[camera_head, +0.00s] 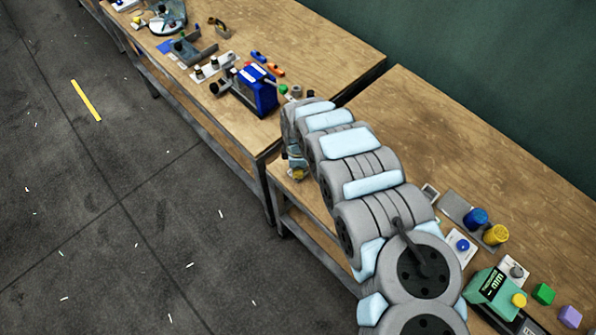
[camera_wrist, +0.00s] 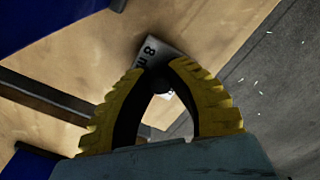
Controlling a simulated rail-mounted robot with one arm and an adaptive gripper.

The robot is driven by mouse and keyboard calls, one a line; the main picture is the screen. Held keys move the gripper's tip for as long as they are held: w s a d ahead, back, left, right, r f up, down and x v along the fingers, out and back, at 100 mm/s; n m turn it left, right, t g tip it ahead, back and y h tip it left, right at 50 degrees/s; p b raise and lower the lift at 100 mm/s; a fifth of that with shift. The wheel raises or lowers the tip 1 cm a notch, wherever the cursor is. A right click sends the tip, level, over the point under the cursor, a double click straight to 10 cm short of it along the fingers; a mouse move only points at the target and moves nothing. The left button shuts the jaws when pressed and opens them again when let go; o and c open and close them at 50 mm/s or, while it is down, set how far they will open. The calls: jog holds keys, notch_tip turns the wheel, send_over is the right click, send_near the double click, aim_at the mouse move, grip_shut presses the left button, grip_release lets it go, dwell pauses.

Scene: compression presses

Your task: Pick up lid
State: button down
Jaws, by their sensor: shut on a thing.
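My gripper (camera_wrist: 158,70) shows its two yellow fingers in the wrist view, bowed around a small dark round knob (camera_wrist: 161,87) and shut on it. A pale plate with black print (camera_wrist: 158,52) lies beyond the fingertips. I cannot tell whether knob and plate are one piece, or whether this is the lid. In the head view only a bit of yellow of my gripper (camera_head: 298,174) shows below my arm, by the corner of the near bench; what it holds is hidden there.
The near bench (camera_head: 430,110) carries a green device (camera_head: 493,291), blue (camera_head: 476,217) and yellow (camera_head: 496,234) cylinders and coloured blocks on the right. The far bench (camera_head: 320,50) holds a blue box (camera_head: 258,92) and tools. A narrow gap separates the benches. Open floor lies left.

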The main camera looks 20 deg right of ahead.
aim_at(296, 180)
jog(key=shift+r, duration=0.1)
jog(key=shift+r, duration=0.2)
notch_tip(296, 180, up, 3)
jog(key=shift+d+p, duration=0.1)
jog(key=shift+p, duration=0.45)
jog(key=r, duration=0.1)
jog(key=s+a+r+p, duration=0.1)
jog(key=s+r+p, duration=0.1)
jog(key=shift+s+a+r, duration=0.25)
jog(key=shift+a+r, duration=0.1)
jog(key=shift+a, duration=0.05)
jog(key=s+a+r+p, duration=0.6)
jog(key=s+p, duration=0.2)
jog(key=p, duration=0.8)
jog(key=shift+s+a, duration=0.25)
jog(key=shift+a, duration=0.15)
